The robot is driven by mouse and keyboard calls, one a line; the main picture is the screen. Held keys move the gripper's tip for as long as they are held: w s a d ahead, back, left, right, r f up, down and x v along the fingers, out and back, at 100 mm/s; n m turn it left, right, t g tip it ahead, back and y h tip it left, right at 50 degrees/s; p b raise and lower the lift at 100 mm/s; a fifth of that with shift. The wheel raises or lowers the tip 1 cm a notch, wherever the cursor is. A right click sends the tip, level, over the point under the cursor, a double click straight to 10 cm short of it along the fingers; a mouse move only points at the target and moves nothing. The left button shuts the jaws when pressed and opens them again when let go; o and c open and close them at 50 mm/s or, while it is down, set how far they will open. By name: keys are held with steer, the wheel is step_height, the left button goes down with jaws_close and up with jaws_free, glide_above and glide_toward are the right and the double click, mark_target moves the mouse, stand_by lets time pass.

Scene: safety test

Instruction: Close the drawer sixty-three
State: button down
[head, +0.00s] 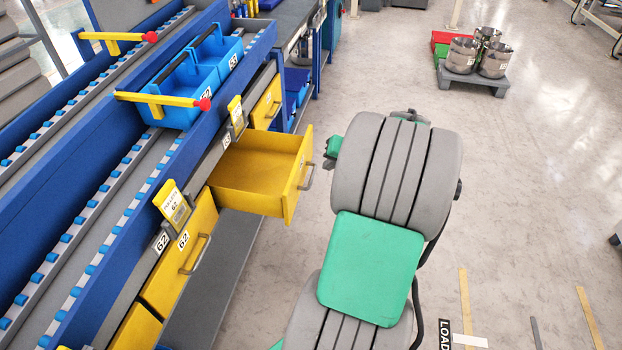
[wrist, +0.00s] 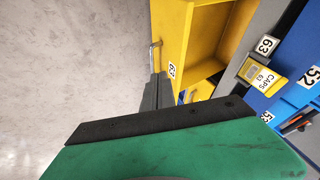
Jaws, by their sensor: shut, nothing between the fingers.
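The yellow drawer sixty-three (head: 250,203) is pulled well out of the blue rack in the head view, and its inside looks empty. Its front panel faces right, with a grey handle (head: 307,177). In the wrist view the drawer (wrist: 171,32) shows at the top, with a "63" label on its front and the handle at its left side. My gripper (wrist: 157,80) is shut and empty; its dark fingers show close to the drawer front, just below the handle in the picture. I cannot tell whether they touch it. In the head view my arm hides most of the gripper.
Yellow drawer 62 (head: 178,252) is below, and another closed yellow drawer (head: 267,102) is above. Blue bins (head: 186,88) stand on the conveyor over the drawers. Metal pots (head: 495,60) sit on a grey pallet at the upper right.

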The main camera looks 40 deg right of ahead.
glide_toward(297, 174)
step_height(297, 174, down, 3)
steer(key=d, duration=0.3)
steer(key=w+a, duration=0.1)
steer(key=w+a+f+b, duration=0.1)
steer(key=shift+w+a, duration=0.2)
steer(key=shift+w, duration=0.2)
